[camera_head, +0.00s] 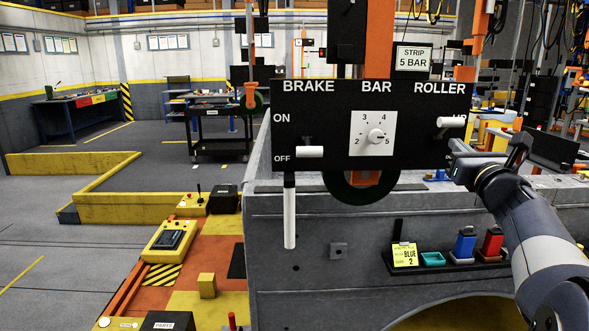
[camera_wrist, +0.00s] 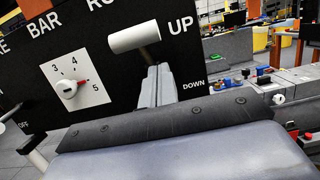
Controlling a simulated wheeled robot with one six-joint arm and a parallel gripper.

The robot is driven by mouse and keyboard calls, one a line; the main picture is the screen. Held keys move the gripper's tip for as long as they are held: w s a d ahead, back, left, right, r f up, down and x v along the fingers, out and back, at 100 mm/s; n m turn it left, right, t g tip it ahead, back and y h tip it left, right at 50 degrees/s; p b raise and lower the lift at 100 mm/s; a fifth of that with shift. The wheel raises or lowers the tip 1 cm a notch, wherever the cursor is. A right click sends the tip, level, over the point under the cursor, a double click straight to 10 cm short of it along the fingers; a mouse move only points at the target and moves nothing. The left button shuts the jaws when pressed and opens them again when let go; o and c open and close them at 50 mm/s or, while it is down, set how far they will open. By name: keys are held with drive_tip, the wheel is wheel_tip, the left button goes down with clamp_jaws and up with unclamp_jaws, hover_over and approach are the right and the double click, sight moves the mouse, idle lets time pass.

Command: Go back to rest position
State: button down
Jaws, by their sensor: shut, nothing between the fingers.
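A black control panel (camera_head: 330,120) labelled BRAKE, BAR and ROLLER stands in front of me. The white roller lever (camera_head: 450,122) is at the UP mark, and it also shows in the wrist view (camera_wrist: 135,37). The brake lever (camera_head: 309,152) is at OFF. The white bar knob (camera_head: 377,136) has a red tip pointing at 5 in the wrist view (camera_wrist: 70,89). My gripper (camera_head: 466,161) is at the panel's lower right, just below the roller lever. Its fingers look shut and empty in the wrist view (camera_wrist: 155,84). Whether they touch the lever is unclear.
A grey machine body (camera_head: 310,270) fills the space below the panel. It carries a yellow card (camera_head: 405,254), a teal tray (camera_head: 432,259), and blue (camera_head: 465,243) and red (camera_head: 493,242) blocks. A yellow control box (camera_head: 170,241) is at left. The floor at far left is open.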

drive_tip(key=shift+w+f+t+b, duration=0.15)
drive_tip(key=shift+f+t+b, duration=0.75)
drive_tip(key=shift+b, duration=1.05)
drive_tip(key=shift+w+f+t+b, duration=0.1)
drive_tip(key=shift+f+t+b, duration=0.5)
drive_tip(key=shift+t+b, duration=0.95)
drive_tip(key=shift+g+b, duration=0.25)
drive_tip(key=shift+b, duration=0.15)
